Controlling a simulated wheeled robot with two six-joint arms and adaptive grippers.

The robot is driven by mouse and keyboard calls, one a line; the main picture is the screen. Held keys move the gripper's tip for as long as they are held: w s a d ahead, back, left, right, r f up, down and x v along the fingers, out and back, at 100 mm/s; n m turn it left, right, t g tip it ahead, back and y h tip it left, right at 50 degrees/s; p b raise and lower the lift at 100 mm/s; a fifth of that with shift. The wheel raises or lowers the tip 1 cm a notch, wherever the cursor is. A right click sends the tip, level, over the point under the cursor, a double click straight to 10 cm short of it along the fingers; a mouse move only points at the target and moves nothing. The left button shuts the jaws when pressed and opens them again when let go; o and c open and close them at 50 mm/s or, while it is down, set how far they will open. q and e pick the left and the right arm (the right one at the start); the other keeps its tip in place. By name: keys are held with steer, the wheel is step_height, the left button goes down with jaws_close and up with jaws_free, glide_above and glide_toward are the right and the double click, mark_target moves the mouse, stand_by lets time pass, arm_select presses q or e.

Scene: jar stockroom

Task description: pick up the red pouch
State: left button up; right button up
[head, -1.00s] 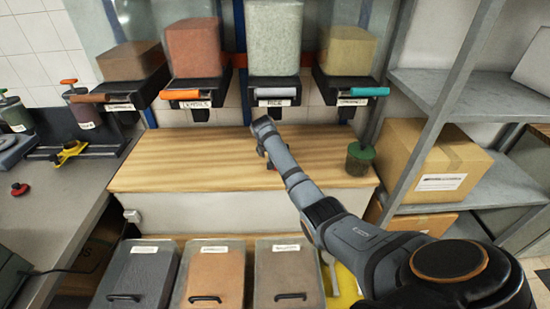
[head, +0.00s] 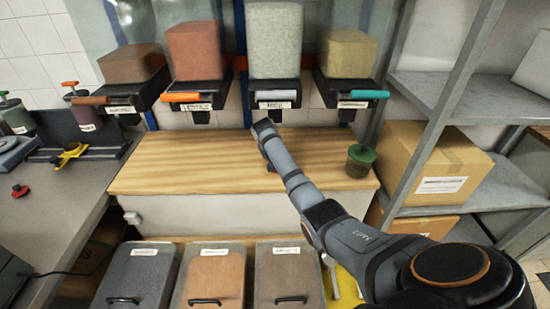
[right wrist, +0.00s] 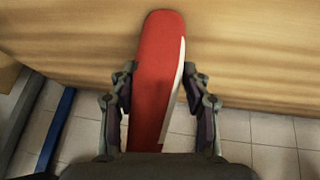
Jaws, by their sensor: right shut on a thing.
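The red pouch (right wrist: 157,50) is a long, narrow red shape with a pale strip along its right side, seen from above in the right wrist view. My right gripper (right wrist: 160,80) is shut on it, with one finger on each side. The pouch's far end lies over the wooden counter (right wrist: 70,35), and its near end is hidden by the gripper body. In the head view my right arm covers most of the gripper and pouch; only a small red bit shows beside the arm. I cannot tell whether the pouch touches the counter. My left gripper is not in view.
Several dispensers hang above the counter (head: 180,165). Lidded bins (head: 215,275) stand in front. The counter's left part is clear.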

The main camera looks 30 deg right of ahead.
steer(key=shift+r, duration=0.35)
steer(key=s+a, duration=0.3)
steer(key=a, duration=0.1)
steer(key=s+a, duration=0.4)
steer(key=s+a+b, duration=0.1)
steer(key=s+a, duration=0.3)
steer(key=shift+a+r, duration=0.35)
steer(key=shift+s+a, duration=0.35)
steer(key=shift+s, duration=0.15)
